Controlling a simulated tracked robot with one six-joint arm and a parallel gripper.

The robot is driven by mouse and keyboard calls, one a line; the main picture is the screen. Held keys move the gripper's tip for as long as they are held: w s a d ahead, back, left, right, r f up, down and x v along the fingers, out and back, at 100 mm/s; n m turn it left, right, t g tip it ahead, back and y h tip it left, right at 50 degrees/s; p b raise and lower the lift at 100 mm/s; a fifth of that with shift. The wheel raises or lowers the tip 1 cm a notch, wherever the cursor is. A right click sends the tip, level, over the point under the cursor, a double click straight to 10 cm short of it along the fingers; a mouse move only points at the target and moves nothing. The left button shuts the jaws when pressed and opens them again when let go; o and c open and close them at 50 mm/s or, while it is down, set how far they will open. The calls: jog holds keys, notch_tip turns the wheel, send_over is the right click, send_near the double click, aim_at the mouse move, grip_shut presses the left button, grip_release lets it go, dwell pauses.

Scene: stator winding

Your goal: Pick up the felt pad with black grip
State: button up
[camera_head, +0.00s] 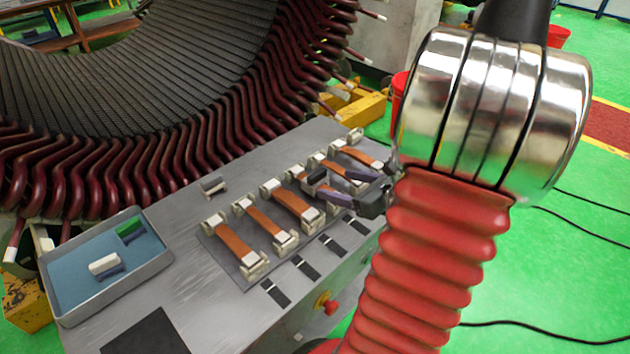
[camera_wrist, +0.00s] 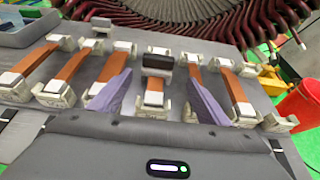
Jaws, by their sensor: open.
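The felt pad with black grip shows as a dark block (camera_head: 317,177) by my gripper's fingertips in the head view. In the wrist view the dark grip (camera_wrist: 158,60) sits over a paler base, at the far end of a copper bar. My gripper (camera_wrist: 160,74) is open, its two purple fingers on either side of that bar, with the pad between and slightly beyond the tips. In the head view my gripper (camera_head: 328,186) is low over the bar row, partly hidden by my arm. I cannot tell whether a finger touches the pad.
Several copper bars (camera_head: 237,243) lie in white clamps on the grey bench (camera_head: 185,270). A blue tray (camera_head: 66,278) at left holds a green-gripped pad (camera_head: 130,229) and a white block (camera_head: 104,264). The large stator (camera_head: 190,75) rises behind.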

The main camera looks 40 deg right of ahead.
aim_at(320, 181)
jog(key=shift+x, duration=2.1)
jog(key=shift+w+a, duration=0.1)
jog(key=shift+w, duration=0.05)
jog(key=shift+a+x, duration=0.2)
jog(key=shift+x, duration=2.3)
jog(key=shift+f, duration=0.15)
jog(key=c, duration=1.3)
jog(key=shift+o, duration=0.2)
jog(key=shift+r, duration=5.05)
